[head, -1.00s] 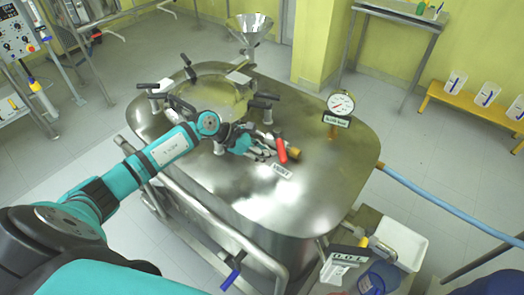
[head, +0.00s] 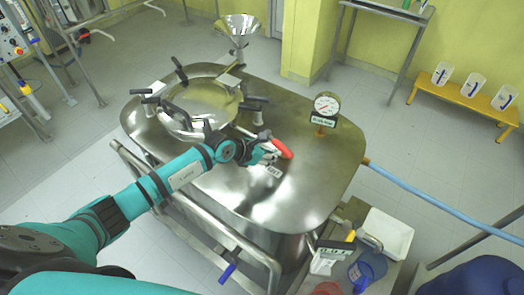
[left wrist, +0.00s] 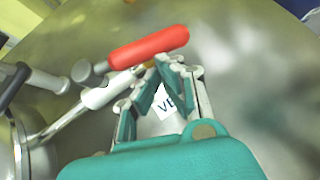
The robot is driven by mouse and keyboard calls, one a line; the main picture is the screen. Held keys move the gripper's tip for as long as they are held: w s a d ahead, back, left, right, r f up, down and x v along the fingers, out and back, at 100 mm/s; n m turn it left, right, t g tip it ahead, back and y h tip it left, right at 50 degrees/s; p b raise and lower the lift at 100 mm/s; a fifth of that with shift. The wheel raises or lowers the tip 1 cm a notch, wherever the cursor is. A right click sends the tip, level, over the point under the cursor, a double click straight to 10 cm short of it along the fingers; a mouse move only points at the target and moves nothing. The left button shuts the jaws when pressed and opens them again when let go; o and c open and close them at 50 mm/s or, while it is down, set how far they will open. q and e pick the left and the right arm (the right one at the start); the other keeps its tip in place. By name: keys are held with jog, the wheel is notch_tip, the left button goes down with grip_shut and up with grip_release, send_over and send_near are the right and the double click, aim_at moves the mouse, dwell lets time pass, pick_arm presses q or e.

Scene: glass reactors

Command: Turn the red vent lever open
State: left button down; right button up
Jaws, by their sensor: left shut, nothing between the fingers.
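The red vent lever (head: 282,148) sits on top of the steel reactor lid (head: 230,195), near its middle. It also shows large in the left wrist view (left wrist: 150,47), lying across the picture with its right end a little higher. My left gripper (head: 272,153) is shut and empty, close beside the lever on its near side. In the left wrist view the fingertips (left wrist: 168,66) are just below the red handle; I cannot tell whether they touch it. A white label (left wrist: 168,103), partly hidden by the fingers, lies on the lid beneath them. My right gripper is not in view.
A round hatch (head: 200,105) with black-handled clamps is left of the lever. A pressure gauge (head: 326,105) stands to the right, and a funnel (head: 241,27) behind. A blue hose (head: 430,192) leaves the reactor at right.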

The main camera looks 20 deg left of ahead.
pick_arm(q)
jog(key=shift+w+d, duration=0.55)
jog(key=shift+d, duration=0.25)
